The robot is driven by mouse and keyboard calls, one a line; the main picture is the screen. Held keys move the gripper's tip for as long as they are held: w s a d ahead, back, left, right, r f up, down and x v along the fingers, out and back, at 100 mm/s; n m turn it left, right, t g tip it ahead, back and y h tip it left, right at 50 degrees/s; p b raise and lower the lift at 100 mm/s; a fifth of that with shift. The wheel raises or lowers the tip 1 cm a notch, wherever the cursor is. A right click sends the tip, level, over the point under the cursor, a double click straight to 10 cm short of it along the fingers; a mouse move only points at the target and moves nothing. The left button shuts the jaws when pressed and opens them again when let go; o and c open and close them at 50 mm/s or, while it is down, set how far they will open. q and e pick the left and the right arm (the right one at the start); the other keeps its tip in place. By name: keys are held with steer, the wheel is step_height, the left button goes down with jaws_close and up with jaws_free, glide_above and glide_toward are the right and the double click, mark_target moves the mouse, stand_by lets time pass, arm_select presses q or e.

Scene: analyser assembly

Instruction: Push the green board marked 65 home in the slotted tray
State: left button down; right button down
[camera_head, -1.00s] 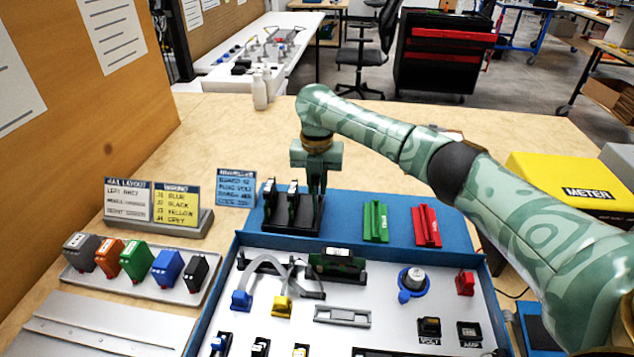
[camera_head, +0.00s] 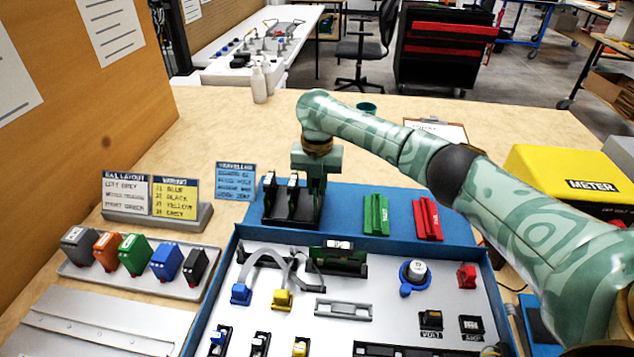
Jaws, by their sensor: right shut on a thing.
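The black slotted tray (camera_head: 278,222) stands on the blue mat at the back left, with dark upright boards (camera_head: 269,195) in its left and middle slots. My right gripper (camera_head: 317,188) points straight down over the tray's right end. It is shut on a thin upright board, mostly hidden by the fingers and standing at the right slot. I cannot read a 65 on it, nor tell how deep it sits. Another green board (camera_head: 345,256) sits in a black holder in the blue-walled case. My left gripper is out of view.
A green part (camera_head: 376,215) and a red part (camera_head: 427,218) lie on the blue mat (camera_head: 345,205) right of the tray. Name signs (camera_head: 236,181) stand to the left. The blue-walled case (camera_head: 228,270) with several connectors lies in front. The yellow meter (camera_head: 560,180) is at right.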

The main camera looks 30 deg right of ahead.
arm_select(q)
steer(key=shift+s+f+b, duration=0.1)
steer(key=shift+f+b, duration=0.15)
steer(key=shift+b, duration=0.05)
arm_select(e)
steer(key=shift+f, duration=0.95)
steer(key=shift+f, duration=0.4)
steer(key=c, duration=1)
jaws_free()
steer(key=shift+o, duration=0.2)
steer(key=shift+r, duration=0.1)
arm_select(q)
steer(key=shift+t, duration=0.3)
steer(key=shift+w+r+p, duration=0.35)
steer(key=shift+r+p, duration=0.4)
steer(key=shift+p, duration=0.05)
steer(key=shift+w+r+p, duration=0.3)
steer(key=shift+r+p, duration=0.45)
steer(key=shift+p, duration=0.1)
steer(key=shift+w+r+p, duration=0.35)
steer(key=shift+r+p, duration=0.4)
steer(key=shift+p, duration=0.05)
arm_select(e)
steer(key=shift+r, duration=3.45)
